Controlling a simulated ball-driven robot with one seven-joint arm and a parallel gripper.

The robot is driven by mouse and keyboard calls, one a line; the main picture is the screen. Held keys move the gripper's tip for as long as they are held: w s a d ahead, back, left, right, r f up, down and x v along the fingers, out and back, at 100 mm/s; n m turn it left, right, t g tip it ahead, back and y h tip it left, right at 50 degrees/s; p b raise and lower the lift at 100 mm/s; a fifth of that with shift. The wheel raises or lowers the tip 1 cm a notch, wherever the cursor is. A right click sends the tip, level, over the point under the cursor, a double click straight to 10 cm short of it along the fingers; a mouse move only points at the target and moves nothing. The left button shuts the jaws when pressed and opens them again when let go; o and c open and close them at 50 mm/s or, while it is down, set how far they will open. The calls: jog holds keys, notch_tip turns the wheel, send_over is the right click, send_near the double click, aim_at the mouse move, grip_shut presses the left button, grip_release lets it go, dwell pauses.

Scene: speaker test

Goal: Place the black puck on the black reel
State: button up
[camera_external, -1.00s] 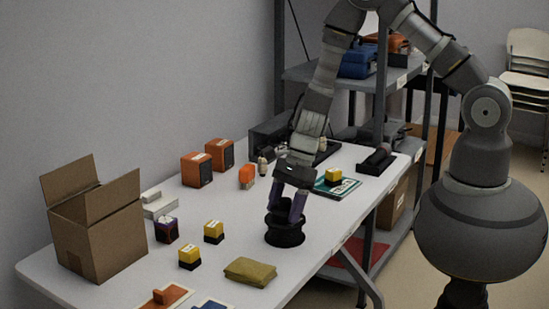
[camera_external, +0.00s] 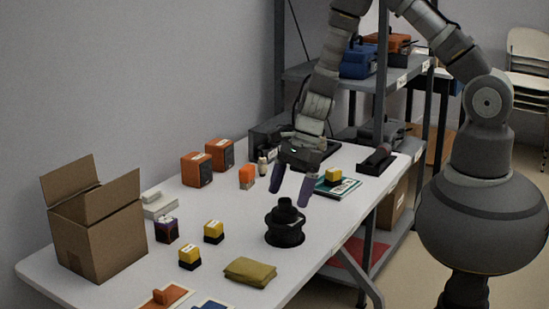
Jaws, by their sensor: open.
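The black reel (camera_external: 285,236) stands on the white table, right of its middle. The black puck (camera_external: 286,213) sits on top of the reel, with a narrower black knob upward. Black on black makes the exact seam between them hard to see. My gripper (camera_external: 290,197) is above and slightly behind the puck, with its two purple fingers spread apart and nothing between them. The fingertips are clear of the puck.
Yellow-and-black blocks (camera_external: 214,232) and a folded olive cloth (camera_external: 250,271) lie left and in front of the reel. An open cardboard box (camera_external: 100,235) stands at the left. Orange speaker boxes (camera_external: 197,170) are behind. A teal book (camera_external: 336,189) with a yellow block lies to the right.

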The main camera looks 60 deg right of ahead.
jog(key=p+v, duration=0.3)
jog(key=v, duration=0.5)
